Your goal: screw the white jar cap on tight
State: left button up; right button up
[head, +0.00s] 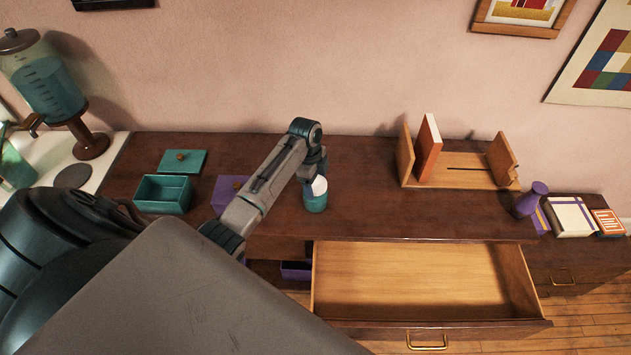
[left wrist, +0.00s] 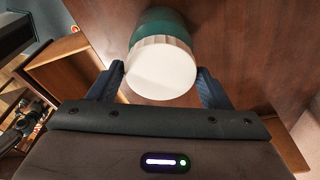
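A teal jar (head: 316,203) stands upright on the dark wooden cabinet top, with a white cap (head: 319,186) on its mouth. In the left wrist view the ribbed white cap (left wrist: 160,72) faces the camera, with the teal jar (left wrist: 160,20) beyond it. My left gripper (left wrist: 161,72) has one finger on each side of the cap, with no clear gap on either side; it looks shut on it. In the head view my left gripper (head: 318,170) is over the jar and partly hides the cap. How tightly the cap sits cannot be seen. My right gripper is out of view.
A teal open box (head: 163,194), its lid (head: 183,161) and a purple box (head: 226,190) lie left of the jar. A wooden book rack (head: 460,178) and purple vase (head: 530,200) stand right. An open, empty drawer (head: 420,283) juts out in front.

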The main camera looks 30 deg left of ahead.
pick_arm(q)
jog(key=shift+o, duration=0.6)
jog(key=n, duration=0.3)
jog(key=n+t, duration=0.1)
jog(key=n, duration=0.4)
jog(key=shift+y, duration=0.3)
jog(key=n, duration=0.4)
jog(key=shift+n+y, duration=0.3)
jog(key=n, duration=0.3)
jog(key=shift+n+y, duration=0.3)
jog(key=n+y, duration=0.1)
jog(key=n, duration=0.5)
jog(key=shift+n, duration=0.3)
jog(key=n, duration=0.3)
jog(key=shift+n, duration=0.3)
jog(key=shift+a+n+g+y, duration=0.1)
jog(key=shift+n+g+y, duration=0.25)
jog(key=shift+n, duration=1.35)
